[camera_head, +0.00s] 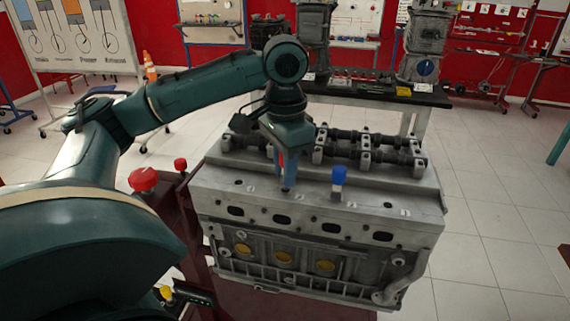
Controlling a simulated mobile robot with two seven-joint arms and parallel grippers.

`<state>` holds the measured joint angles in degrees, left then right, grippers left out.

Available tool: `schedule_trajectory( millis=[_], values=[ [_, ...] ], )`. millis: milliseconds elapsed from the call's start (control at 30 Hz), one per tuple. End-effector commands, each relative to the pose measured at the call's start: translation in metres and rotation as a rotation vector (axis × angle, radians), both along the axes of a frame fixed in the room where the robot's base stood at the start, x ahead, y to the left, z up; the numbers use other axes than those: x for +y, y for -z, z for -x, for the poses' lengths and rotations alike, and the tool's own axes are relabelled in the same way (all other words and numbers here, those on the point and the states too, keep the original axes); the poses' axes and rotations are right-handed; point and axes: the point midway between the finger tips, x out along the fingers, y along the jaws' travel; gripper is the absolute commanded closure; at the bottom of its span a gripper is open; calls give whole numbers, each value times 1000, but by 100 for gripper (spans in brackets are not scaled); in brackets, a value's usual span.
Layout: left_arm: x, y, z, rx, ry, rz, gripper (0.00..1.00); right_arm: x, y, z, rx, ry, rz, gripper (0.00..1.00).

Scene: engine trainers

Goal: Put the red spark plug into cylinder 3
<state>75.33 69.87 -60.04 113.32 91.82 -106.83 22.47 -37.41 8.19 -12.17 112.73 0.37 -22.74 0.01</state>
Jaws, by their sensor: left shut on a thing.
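My left gripper (286,182) comes down from above onto the top face of the grey engine block (215,195). It is shut on the red spark plug (281,158), of which only a thin red strip shows between the fingers. The fingertips are at or just above the second plug position from the left; I cannot tell whether the plug touches the hole. A blue spark plug (339,176) stands upright in the position to the right. Open holes show at the far left and far right of the row. My right gripper is out of view.
Camshafts (345,138) run along the block behind the gripper. Two red knobs (143,179) are on the dark red stand to the left. A black-topped table (440,98) with engine parts stands behind. Tiled floor is clear on the right.

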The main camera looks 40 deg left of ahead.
Motion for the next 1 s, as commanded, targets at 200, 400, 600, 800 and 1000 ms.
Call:
schedule_trajectory(
  millis=[200, 400, 600, 800, 1000],
  values=[
    [0, -1, 0, 0, 0, 0, 100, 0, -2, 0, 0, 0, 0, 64],
    [0, -1, 1, 1, 0, 1, 100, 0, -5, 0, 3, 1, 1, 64],
    [0, 0, 1, 0, 0, 0, 100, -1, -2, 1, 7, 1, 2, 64],
    [0, 1, 1, 1, 0, 0, 100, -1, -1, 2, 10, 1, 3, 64],
    [0, 6, 1, 0, 0, 0, 100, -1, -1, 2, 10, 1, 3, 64]
  ],
)
